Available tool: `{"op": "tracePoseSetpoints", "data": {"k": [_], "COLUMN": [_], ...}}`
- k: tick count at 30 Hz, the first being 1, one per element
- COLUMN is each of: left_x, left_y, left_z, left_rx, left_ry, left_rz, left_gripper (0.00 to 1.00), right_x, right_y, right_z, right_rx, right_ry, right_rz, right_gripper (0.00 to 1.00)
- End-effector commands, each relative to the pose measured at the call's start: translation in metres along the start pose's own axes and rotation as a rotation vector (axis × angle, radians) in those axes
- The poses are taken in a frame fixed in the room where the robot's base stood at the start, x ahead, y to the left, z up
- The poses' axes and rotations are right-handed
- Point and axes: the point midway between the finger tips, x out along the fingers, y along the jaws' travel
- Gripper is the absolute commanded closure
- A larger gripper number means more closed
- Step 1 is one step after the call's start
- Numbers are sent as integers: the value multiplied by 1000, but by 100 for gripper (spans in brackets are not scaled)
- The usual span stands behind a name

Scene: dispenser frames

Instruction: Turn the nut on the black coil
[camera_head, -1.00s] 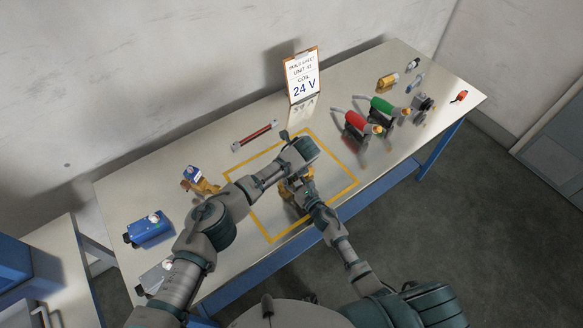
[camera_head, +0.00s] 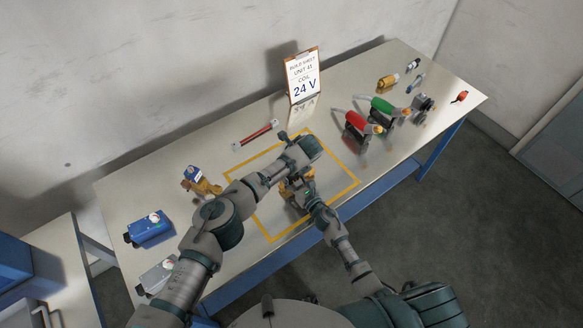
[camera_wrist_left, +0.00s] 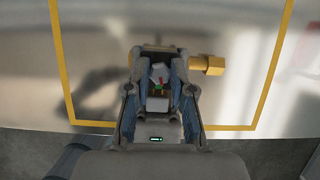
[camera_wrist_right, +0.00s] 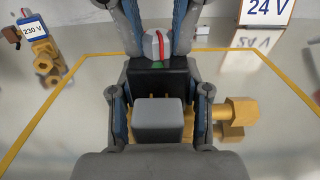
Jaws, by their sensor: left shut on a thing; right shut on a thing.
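The black coil (camera_wrist_right: 155,76) stands upright on a brass valve (camera_wrist_right: 232,110) inside the yellow outline on the table. A grey nut with a red stripe (camera_wrist_right: 157,46) sits on top of the coil; it also shows in the left wrist view (camera_wrist_left: 159,73). My left gripper (camera_wrist_right: 157,32) is shut on the nut from above. My right gripper (camera_wrist_right: 159,104) is shut on the brass valve, around its body below the coil. A grey block (camera_wrist_right: 158,117) on the coil's near side hides part of that grip. In the head view, my arms mostly cover the coil.
A 24 V sign (camera_head: 304,78) stands behind the outline. A 230 V coil on a brass valve (camera_head: 200,181) and a blue box (camera_head: 149,228) are at the left. Red (camera_head: 356,122) and green (camera_head: 383,107) handled tools stand at the right. A red bar (camera_head: 256,136) lies behind.

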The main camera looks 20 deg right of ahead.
Motion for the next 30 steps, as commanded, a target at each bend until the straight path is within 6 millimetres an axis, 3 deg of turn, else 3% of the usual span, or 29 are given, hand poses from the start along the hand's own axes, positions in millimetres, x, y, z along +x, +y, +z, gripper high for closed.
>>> {"op": "tracePoseSetpoints", "data": {"k": [1, 2, 5, 13, 17, 30], "left_x": [-2, -2, -2, -2, -13, -102], "left_y": [-4, -4, -3, -2, -3, -3], "left_z": [-3, -3, -3, -2, -2, 0], "left_rx": [4, 4, 4, 3, 5, 3], "left_ry": [3, 3, 4, 2, 2, 4], "left_rz": [-14, -14, -14, -10, -10, -12], "left_gripper": [100, 75, 52, 52, 52, 52], "right_x": [2, 2, 2, 1, 1, 1], "right_y": [7, 8, 8, 5, 4, 3], "right_z": [2, 2, 3, 2, 2, 2], "right_rx": [0, -1, -1, -1, 0, -1], "right_ry": [-7, -7, -7, -5, -5, -4], "right_rz": [14, 15, 15, 9, 7, 6], "right_gripper": [100, 100, 100, 100, 100, 100]}}
